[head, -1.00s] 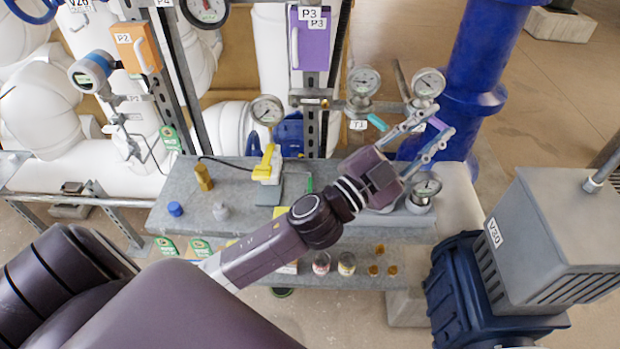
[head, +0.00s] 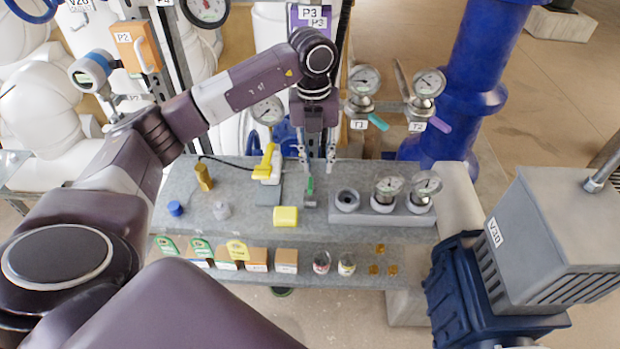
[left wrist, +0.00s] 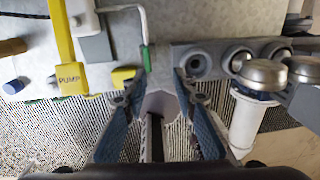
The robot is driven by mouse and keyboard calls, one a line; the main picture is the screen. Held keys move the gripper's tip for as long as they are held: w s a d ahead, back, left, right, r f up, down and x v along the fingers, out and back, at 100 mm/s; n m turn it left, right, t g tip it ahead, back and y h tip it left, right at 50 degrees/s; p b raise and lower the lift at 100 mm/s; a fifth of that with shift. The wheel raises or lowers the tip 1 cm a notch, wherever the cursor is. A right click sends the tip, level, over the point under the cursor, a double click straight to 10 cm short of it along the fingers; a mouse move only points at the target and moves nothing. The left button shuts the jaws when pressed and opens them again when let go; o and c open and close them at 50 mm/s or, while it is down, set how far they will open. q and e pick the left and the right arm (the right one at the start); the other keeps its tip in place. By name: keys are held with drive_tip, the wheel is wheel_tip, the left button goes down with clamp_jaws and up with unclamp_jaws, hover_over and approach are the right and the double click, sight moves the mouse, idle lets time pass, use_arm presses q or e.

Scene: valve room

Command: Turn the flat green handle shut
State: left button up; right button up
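A flat teal-green handle (head: 378,121) sticks out from the valve labelled T1, below a round gauge (head: 364,80). It slants down to the right. The valve beside it, labelled T2, has a purple handle (head: 440,125). My left gripper (head: 317,168) is open and empty, pointing down over the bench, left of and below the green handle and apart from it. In the left wrist view its two fingers (left wrist: 160,85) stand apart with nothing between them. The T1 handle cannot be made out in that view. My right gripper is out of view.
The grey bench (head: 250,226) holds a green-ended bent tool (head: 310,187), a yellow block (head: 285,216), a yellow-handled item (head: 266,165), and a holder (head: 365,218) with one empty socket and two gauges. A blue pipe (head: 470,80) stands right of the valves.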

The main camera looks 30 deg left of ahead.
sight(310, 182)
use_arm(q)
drive_tip(key=shift+s+a+r+y, duration=0.15)
drive_tip(key=shift+a+y, duration=0.15)
drive_tip(key=shift+a, duration=0.55)
drive_tip(key=shift+a+f, duration=0.15)
drive_tip(key=shift+f, duration=0.1)
wheel_tip(310, 182, down, 7)
drive_tip(key=shift+p, duration=1.2)
drive_tip(key=shift+c, duration=0.4)
clamp_jaws()
